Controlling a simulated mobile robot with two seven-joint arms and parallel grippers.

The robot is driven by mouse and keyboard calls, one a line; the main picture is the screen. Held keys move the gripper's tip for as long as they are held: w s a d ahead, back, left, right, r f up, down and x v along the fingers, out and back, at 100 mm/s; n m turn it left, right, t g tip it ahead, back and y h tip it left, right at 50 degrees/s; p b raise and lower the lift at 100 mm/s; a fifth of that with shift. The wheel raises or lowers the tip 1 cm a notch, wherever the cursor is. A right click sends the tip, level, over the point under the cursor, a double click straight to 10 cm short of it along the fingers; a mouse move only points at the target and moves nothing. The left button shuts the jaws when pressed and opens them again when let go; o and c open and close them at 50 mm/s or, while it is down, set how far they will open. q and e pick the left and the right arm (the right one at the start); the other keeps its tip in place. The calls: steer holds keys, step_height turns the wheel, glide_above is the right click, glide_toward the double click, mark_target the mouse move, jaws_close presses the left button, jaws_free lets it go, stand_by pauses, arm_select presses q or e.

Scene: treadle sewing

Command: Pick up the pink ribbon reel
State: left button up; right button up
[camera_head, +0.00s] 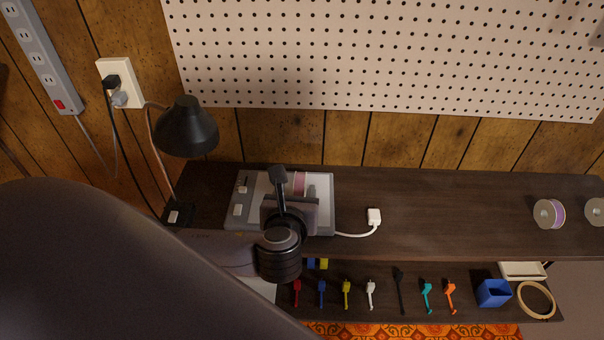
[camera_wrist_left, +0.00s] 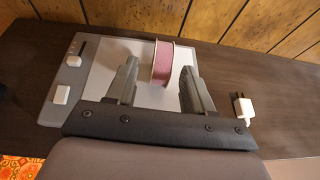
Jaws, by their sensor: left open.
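The pink ribbon reel (camera_wrist_left: 163,62) stands on its rim on a light grey panel device at the back of the dark shelf. It also shows in the head view (camera_head: 300,182), partly hidden by my left gripper (camera_head: 295,190). In the left wrist view my left gripper (camera_wrist_left: 160,85) is open, with one finger to the left of the reel and one to the right. The reel shows between and just beyond the fingertips, and I see no finger touching it. My right gripper is in neither view.
The grey device (camera_head: 240,215) has switches on its left side. A black lamp (camera_head: 187,128) stands to its left and a white plug (camera_head: 374,216) lies to its right. Two other reels, one purple (camera_head: 549,213), stand far right. The shelf's middle (camera_head: 450,205) is clear.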

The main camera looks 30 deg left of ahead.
mark_target(301, 177)
arm_select(q)
steer(key=shift+r+x, duration=0.15)
steer(key=shift+x, duration=1.65)
steer(key=shift+r+x, duration=0.15)
steer(key=shift+x, duration=1.65)
steer(key=shift+w, duration=0.15)
jaws_close()
